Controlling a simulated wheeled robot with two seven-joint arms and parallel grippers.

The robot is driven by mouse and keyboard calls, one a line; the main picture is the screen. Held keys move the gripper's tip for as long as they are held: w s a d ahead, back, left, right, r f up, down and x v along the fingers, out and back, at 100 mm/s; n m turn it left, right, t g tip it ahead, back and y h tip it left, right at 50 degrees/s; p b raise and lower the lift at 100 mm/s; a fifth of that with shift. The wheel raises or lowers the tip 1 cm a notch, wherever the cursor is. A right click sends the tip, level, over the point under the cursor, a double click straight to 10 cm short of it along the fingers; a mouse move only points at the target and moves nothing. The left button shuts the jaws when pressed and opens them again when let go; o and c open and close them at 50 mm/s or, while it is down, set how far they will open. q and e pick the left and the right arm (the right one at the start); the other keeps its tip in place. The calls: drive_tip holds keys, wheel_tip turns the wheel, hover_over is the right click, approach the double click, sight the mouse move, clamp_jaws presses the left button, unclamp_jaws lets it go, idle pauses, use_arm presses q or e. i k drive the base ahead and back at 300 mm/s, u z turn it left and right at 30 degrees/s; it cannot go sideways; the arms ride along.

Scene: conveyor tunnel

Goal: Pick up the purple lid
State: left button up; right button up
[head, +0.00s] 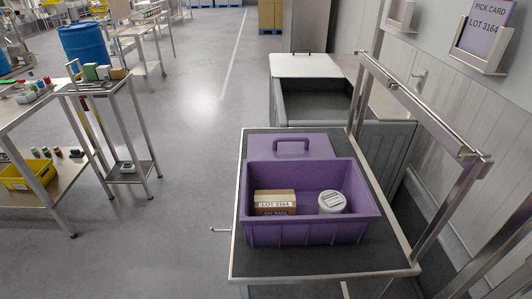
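The purple lid (262,149) lies on the dark-topped table behind the purple bin. It has a raised loop handle (292,142), and its near edge is hidden behind the bin's back wall. The open purple bin (305,235) holds a small brown box labelled LOT 3164 (274,203) and a round white container (332,202). Neither my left gripper nor my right gripper is in view.
The table (310,263) has a metal edge; a metal frame (425,110) rises along its right side. A grey open container (318,105) stands behind. A small side stand (110,88) is at left, with clear floor (195,170) between.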

sight(297, 145)
drive_tip(key=u, duration=2.4)
drive_tip(key=i, duration=1.85)
drive_tip(key=z, duration=2.4)
drive_tip(key=i, duration=3.1)
drive_tip(key=z, duration=3.45)
